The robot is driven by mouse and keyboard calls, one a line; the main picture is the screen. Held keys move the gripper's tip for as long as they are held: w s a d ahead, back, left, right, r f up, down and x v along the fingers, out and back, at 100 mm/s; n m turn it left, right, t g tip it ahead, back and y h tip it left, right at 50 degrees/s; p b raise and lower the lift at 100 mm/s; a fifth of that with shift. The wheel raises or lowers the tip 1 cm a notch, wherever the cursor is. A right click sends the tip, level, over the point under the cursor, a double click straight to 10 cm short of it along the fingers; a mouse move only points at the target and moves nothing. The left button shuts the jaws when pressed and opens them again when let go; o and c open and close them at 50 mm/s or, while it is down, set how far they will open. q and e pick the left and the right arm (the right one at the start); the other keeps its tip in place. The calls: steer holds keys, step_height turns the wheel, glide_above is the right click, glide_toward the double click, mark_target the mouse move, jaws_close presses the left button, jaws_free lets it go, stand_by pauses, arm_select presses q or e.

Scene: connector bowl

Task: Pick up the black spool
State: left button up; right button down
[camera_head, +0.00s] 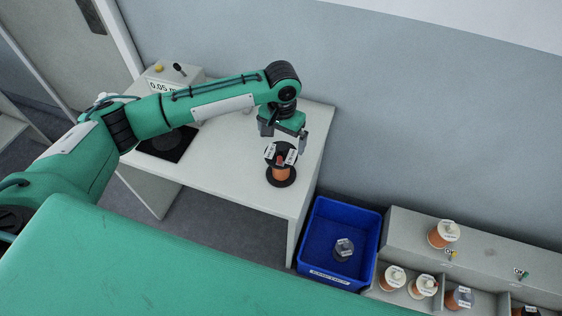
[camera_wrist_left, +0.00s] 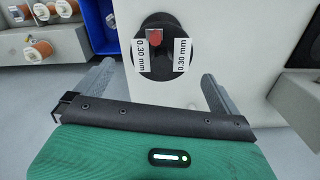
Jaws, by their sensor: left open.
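The black spool (camera_head: 281,172) stands upright on the white table (camera_head: 232,172), near its right front corner. It has black flanges, orange wire and white labels on top. In the left wrist view the spool (camera_wrist_left: 162,60) shows from above, with a red spot and labels reading 0.30 mm. My left gripper (camera_head: 285,148) is open just above and behind the spool, pointing down. In the left wrist view its two fingers (camera_wrist_left: 150,90) are spread wide, one on each side, with the spool beyond and between them. My right gripper is not in view.
A grey shelf unit (camera_head: 400,232) with several spools is farther right.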

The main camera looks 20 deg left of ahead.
mark_target(281, 147)
arm_select(q)
step_height(281, 147, down, 5)
steer(key=shift+w+a+r+p, duration=0.1)
steer(key=shift+a+r+p, duration=0.05)
steer(key=shift+p, duration=0.9)
steer(key=shift+f, duration=0.45)
steer(key=shift+c, duration=0.4)
steer(key=c, duration=1.3)
steer(key=shift+r, duration=0.1)
